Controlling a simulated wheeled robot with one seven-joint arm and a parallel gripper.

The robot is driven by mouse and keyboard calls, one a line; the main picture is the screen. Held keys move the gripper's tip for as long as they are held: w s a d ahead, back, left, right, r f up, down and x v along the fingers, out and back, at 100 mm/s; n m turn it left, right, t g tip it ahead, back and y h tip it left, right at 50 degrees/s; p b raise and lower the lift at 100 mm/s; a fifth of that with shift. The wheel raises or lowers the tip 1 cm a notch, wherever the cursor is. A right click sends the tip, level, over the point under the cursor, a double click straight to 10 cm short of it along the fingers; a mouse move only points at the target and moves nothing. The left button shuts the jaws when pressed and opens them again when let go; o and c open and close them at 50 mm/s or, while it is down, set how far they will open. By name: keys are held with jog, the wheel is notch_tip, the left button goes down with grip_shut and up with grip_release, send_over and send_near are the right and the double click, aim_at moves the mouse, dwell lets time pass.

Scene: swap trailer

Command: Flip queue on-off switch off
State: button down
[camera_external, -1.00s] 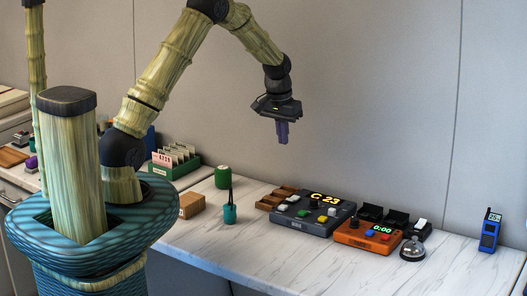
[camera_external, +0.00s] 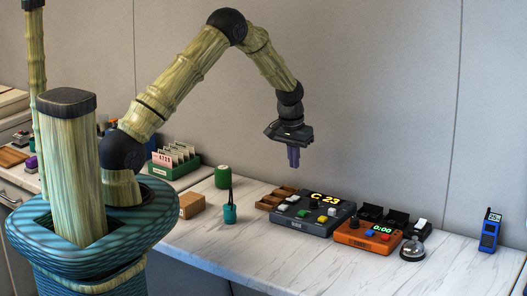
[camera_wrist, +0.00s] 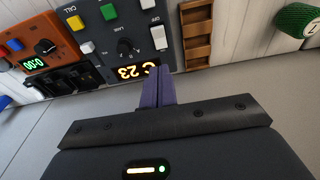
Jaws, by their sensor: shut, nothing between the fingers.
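The dark grey queue console (camera_external: 306,224) stands on the counter against the wall, its display (camera_external: 326,198) lit amber with "C 23". The console (camera_wrist: 132,22) also shows in the wrist view, with a "CALL" label, yellow and green buttons, a black knob and light-coloured controls.
An orange timer unit (camera_external: 366,239) reading "0:00" stands right of the console, with a silver bell (camera_external: 412,249) beside it. The counter's front is clear.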

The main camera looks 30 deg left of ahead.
aim_at(291, 199)
jog(key=f+p, duration=0.1)
jog(key=f, duration=0.7)
jog(key=shift+s+p, duration=0.2)
jog(key=shift+p, duration=0.2)
jog(key=shift+s+f, duration=0.1)
jog(key=shift+f, duration=0.3)
jog(key=shift+s+f+b, duration=0.35)
jog(key=shift+f+b, duration=0.1)
jog(key=shift+b, duration=0.1)
jog(key=shift+r, duration=0.1)
jog(key=shift+w+r, duration=0.15)
jog(key=shift+w, duration=0.65)
